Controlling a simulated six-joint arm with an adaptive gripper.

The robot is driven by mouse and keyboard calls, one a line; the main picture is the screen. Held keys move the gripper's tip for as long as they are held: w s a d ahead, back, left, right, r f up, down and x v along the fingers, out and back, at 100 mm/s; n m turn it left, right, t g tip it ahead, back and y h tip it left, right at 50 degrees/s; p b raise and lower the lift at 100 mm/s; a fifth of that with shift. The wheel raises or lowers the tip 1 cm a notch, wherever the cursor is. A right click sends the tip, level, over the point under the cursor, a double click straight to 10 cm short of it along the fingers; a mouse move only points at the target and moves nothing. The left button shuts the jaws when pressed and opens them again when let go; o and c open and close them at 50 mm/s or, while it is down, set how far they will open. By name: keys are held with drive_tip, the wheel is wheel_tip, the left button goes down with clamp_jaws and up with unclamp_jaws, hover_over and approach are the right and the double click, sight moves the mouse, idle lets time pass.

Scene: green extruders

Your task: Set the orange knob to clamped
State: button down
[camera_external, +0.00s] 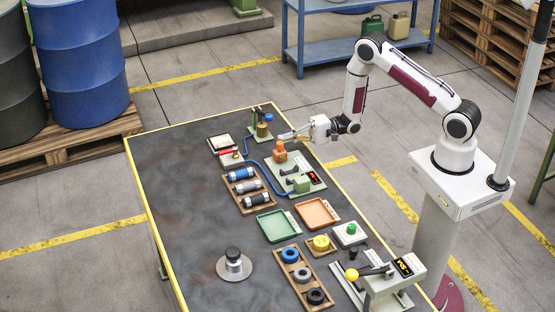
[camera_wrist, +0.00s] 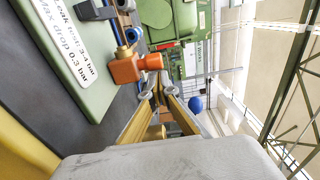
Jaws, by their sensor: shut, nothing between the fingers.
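The orange knob (camera_external: 280,152) stands on a pale green panel (camera_external: 305,163) near the table's far right edge. In the wrist view the orange knob (camera_wrist: 125,66) shows as a blocky body with a narrower round end pointing right. My gripper (camera_external: 287,136) is just behind and above the knob, reaching in from the right. In the wrist view my gripper's (camera_wrist: 157,90) yellowish fingers come together close to the knob's round end, with nothing between them. I cannot tell whether they touch the knob. Any clamped marking on it cannot be read.
A small stand with a blue ball (camera_external: 269,118) is close to the gripper's far side. A blue hose (camera_external: 254,167) runs beside the panel. A rack of cylinders (camera_external: 259,199), a green tray (camera_external: 276,228) and an orange tray (camera_external: 317,214) lie nearer.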

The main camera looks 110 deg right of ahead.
drive_tip(key=shift+a, duration=1.85)
drive_tip(key=shift+s+d, duration=0.15)
drive_tip(key=shift+d, duration=0.3)
drive_tip(key=d, duration=0.3)
drive_tip(key=shift+s+d, duration=0.2)
drive_tip(key=shift+s, duration=0.2)
drive_tip(key=s, duration=0.7)
drive_tip(key=shift+s, duration=0.35)
drive_tip(key=shift+s+a, duration=0.15)
drive_tip(key=shift+s, duration=1)
drive_tip(key=shift+w, duration=0.1)
